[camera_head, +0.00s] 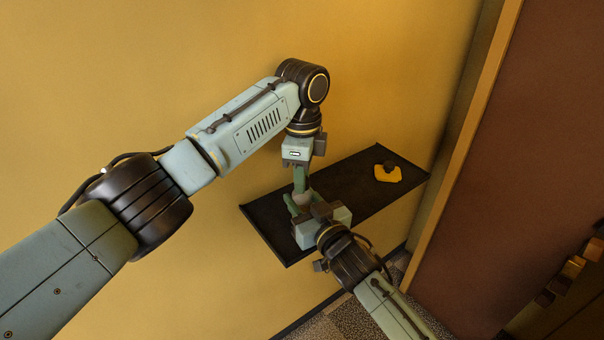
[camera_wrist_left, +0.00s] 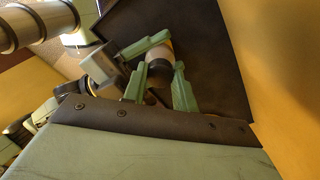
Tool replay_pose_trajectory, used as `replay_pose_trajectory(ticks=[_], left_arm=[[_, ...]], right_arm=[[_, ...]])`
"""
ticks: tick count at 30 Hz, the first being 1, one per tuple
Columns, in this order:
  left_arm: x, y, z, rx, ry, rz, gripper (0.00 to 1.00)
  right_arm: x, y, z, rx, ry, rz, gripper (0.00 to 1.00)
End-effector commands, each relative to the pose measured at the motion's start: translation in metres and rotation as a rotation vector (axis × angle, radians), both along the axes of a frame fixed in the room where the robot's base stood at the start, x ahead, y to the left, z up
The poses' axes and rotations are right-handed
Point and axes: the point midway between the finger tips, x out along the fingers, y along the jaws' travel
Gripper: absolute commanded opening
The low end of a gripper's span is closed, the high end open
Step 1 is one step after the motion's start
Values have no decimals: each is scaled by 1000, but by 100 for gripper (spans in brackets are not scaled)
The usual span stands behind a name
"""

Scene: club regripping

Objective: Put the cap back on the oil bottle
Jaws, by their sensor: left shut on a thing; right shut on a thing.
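The oil bottle (camera_wrist_left: 160,66) shows in the left wrist view as a short pale cylinder with a yellowish far end. In the head view only a small pale part of it (camera_head: 302,198) shows among the fingers. My right gripper (camera_head: 300,202) comes in from the lower right and is shut around the bottle, above the shelf. My left gripper (camera_head: 300,186) points down from above and is shut on a dark piece (camera_wrist_left: 153,93) at the bottle's near end, apparently the cap. Fingers hide the join, so I cannot tell whether cap and bottle touch.
A black shelf (camera_head: 350,187) juts from the yellow wall under both grippers. A brown panel (camera_head: 520,130) stands at the right.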

Motion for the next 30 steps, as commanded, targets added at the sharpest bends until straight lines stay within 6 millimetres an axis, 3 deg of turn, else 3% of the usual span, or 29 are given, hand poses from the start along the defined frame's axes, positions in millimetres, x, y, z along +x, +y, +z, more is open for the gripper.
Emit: replay_pose_trajectory(ticks=[3, 8, 9, 14, 23, 30], left_arm=[[0, 1, 0, 1, 1, -173, 0], [0, 1, 0, 1, 1, -171, 0], [0, 1, 0, 1, 1, -170, 33], [0, 0, 0, 1, 0, -169, 53], [0, 0, 2, 0, -1, -169, 53], [1, 0, 37, -1, -5, -169, 53]], right_arm=[[0, -1, 0, 0, 1, -2, 0], [0, -1, 0, 0, 1, -2, 0], [0, -1, 0, 0, 1, -2, 0], [0, -1, 0, 0, 1, -1, 0], [0, 0, 0, 0, 1, 0, 0], [0, 0, 0, 0, 1, 0, 0]])
